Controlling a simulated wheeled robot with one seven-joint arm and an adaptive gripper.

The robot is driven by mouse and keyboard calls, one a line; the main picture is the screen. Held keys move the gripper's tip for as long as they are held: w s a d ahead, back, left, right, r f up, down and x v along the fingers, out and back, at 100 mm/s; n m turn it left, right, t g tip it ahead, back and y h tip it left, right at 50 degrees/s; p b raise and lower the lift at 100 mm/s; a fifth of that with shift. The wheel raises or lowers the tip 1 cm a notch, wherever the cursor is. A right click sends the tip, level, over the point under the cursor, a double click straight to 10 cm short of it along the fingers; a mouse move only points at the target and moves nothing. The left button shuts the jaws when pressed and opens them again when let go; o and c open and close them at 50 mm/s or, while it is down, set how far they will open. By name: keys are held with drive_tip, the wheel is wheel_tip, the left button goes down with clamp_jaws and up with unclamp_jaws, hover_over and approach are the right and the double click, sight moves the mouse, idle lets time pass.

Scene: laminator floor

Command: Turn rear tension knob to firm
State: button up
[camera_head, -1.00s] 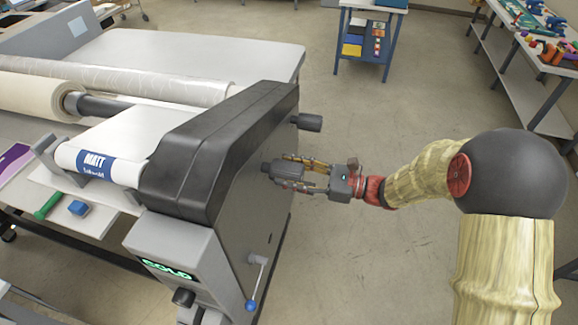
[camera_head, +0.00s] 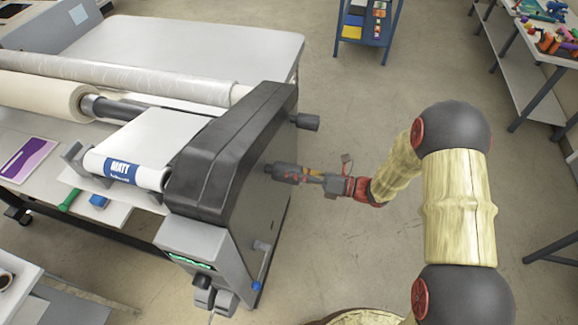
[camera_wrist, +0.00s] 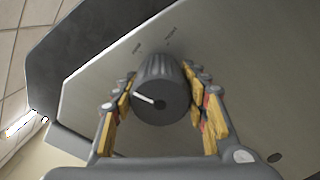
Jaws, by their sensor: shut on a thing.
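The laminator (camera_head: 240,150) has a dark cover and a grey side panel. Two dark knobs stick out of that panel: a farther one (camera_head: 306,122) with nothing on it, and a nearer one (camera_head: 284,172) in my grip. My gripper (camera_head: 298,173) is shut on the nearer knob, coming from the right. In the wrist view, the ribbed held knob (camera_wrist: 161,90) sits between my two fingers. Its white pointer line slants to the upper left. Small markings on the panel above it are too blurred to read.
A crank with a blue ball (camera_head: 256,286) hangs low on the side panel, nearer the camera. A blue shelf cart (camera_head: 366,25) stands at the back, and a workbench (camera_head: 540,65) at the right. The floor between them and the machine is clear.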

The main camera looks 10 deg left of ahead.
drive_tip(key=shift+w+m+p, duration=0.1)
drive_tip(key=shift+m+p, duration=0.6)
drive_tip(key=shift+m, duration=0.2)
drive_tip(key=o, duration=1.1)
drive_tip(key=shift+c, duration=0.2)
drive_tip(key=shift+o, duration=0.5)
drive_tip(key=s+d, duration=0.1)
drive_tip(key=d, duration=1.1)
